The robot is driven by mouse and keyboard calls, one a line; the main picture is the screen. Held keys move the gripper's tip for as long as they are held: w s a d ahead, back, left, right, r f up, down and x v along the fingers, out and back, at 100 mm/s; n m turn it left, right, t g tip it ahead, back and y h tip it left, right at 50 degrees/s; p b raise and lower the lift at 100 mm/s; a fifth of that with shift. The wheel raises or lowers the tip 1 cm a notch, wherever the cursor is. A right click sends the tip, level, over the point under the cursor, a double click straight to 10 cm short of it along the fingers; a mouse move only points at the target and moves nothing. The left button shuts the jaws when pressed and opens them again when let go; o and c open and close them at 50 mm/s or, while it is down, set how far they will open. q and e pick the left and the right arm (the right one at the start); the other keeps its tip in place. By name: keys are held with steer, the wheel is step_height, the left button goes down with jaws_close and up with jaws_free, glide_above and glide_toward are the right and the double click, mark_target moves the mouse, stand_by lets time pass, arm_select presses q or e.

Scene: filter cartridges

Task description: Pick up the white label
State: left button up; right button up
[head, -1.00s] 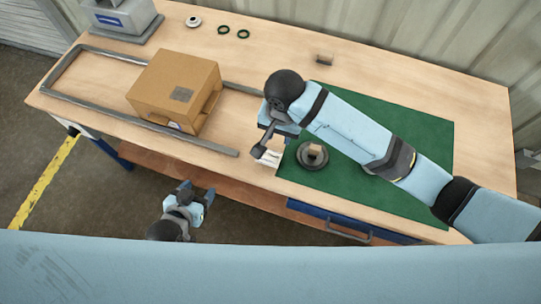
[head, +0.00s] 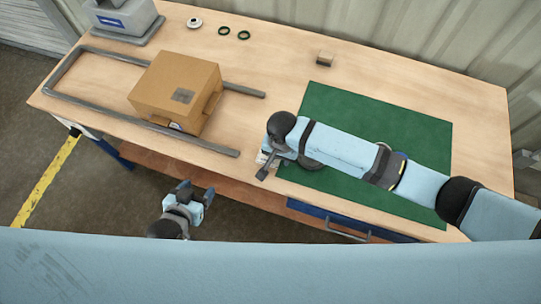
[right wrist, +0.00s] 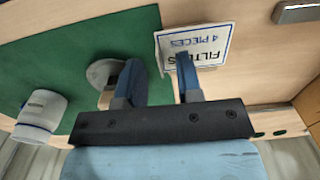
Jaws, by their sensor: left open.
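The white label (right wrist: 207,44), printed "FILTERS 4 PIECES", lies flat at the edge of the green mat in the right wrist view. In the head view only a bit of the label (head: 263,157) shows beside my right gripper. My right gripper (right wrist: 160,68) is open, with one finger over the label and the other over the mat side, beside a round grey piece. Whether the fingers touch the label I cannot tell. In the head view my right gripper (head: 266,167) is low over the table's front edge. My left gripper (head: 197,194) is open and empty, in front of the table.
A cardboard box (head: 176,92) stands inside a grey frame (head: 190,142) at the left. The green mat (head: 400,130) lies under my right arm. A white cartridge (right wrist: 40,114) stands on it.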

steer(key=shift+f, duration=0.35)
jaws_close()
steer(key=shift+r, duration=0.1)
